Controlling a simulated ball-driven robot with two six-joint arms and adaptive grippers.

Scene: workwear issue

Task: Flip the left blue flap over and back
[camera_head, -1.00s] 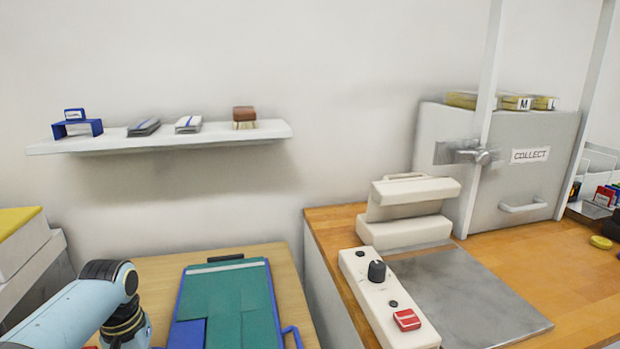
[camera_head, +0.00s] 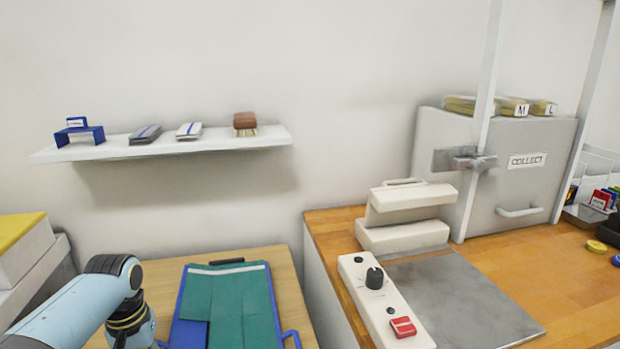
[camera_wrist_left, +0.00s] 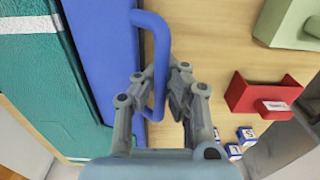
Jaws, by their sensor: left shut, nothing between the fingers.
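The blue folding board (camera_head: 181,308) lies on the wooden table with a green garment (camera_head: 240,305) flat on it. The garment has a white stripe near its far end. In the left wrist view, the left blue flap (camera_wrist_left: 100,55) lies flat beside the garment (camera_wrist_left: 35,75), with a blue loop handle (camera_wrist_left: 160,45) along its edge. My left gripper (camera_wrist_left: 165,85) is shut and empty at this handle. Its fingers overlap the loop in the picture; I cannot tell whether they touch it. In the head view my left gripper is out of frame. My right gripper is not in view.
A red holder (camera_wrist_left: 265,95) and small blue-and-white cubes (camera_wrist_left: 238,142) stand near the left gripper. A white box with a yellow top (camera_head: 25,250) stands at far left. The press (camera_head: 403,215) stands on the counter to the right. A wall shelf (camera_head: 160,148) hangs behind.

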